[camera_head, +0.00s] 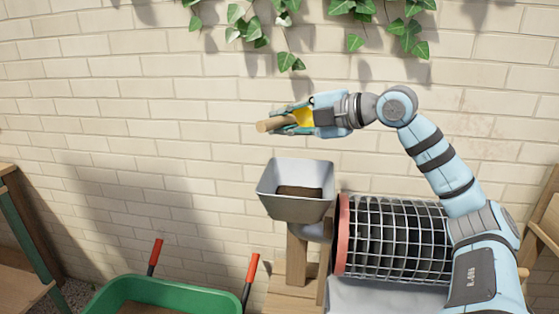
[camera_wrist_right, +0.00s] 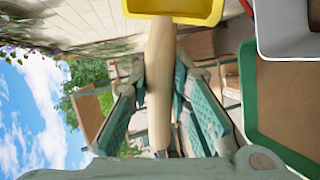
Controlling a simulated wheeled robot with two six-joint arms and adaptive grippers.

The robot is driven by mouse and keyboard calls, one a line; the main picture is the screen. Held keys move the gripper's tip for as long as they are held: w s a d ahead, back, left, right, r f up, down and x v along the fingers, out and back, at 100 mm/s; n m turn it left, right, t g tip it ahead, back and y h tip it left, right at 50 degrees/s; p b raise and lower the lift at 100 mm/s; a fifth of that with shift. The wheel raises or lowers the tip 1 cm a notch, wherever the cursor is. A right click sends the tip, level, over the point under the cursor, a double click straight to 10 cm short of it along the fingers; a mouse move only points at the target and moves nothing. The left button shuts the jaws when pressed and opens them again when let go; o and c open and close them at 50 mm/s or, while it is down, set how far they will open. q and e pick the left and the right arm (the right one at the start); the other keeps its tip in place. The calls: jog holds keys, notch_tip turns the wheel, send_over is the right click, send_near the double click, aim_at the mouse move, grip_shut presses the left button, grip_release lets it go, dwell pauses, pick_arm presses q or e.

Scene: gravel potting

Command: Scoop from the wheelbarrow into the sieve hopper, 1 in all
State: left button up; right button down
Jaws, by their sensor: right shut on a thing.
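My right gripper (camera_head: 290,119) is shut on the wooden handle (camera_head: 272,125) of a scoop with a yellow bowl (camera_head: 305,117). It holds the scoop in the air above the grey sieve hopper (camera_head: 294,209), clear of its rim. The right wrist view shows the handle (camera_wrist_right: 158,85) between both fingers and part of the yellow bowl (camera_wrist_right: 176,9); I cannot tell whether the bowl holds anything. Brown material lies inside the hopper. The green wheelbarrow (camera_head: 190,297) stands at the lower left with brown material in it, partly cut off. My left gripper is not in view.
A cylindrical mesh sieve with a red ring (camera_head: 342,235) lies right of the hopper, under my right arm. A wooden post (camera_head: 297,262) stands below the hopper. Two red-gripped handles (camera_head: 251,267) rise from the wheelbarrow. A brick wall with ivy (camera_head: 405,32) is behind.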

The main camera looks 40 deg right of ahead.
pick_arm(q)
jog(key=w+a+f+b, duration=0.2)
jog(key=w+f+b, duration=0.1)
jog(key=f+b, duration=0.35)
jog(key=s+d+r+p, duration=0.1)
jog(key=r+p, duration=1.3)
jog(key=p, duration=0.1)
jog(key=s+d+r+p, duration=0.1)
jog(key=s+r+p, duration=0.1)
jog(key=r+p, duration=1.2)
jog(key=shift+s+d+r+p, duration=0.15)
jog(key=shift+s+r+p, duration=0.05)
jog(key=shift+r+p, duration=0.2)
pick_arm(e)
notch_tip(320, 180, down, 6)
jog(key=w+n+g+h, duration=0.1)
jog(key=g+h, duration=0.2)
jog(key=g, duration=0.4)
jog(key=shift+a+f+g, duration=0.2)
jog(key=shift+a+g, duration=0.1)
jog(key=shift+w, duration=0.1)
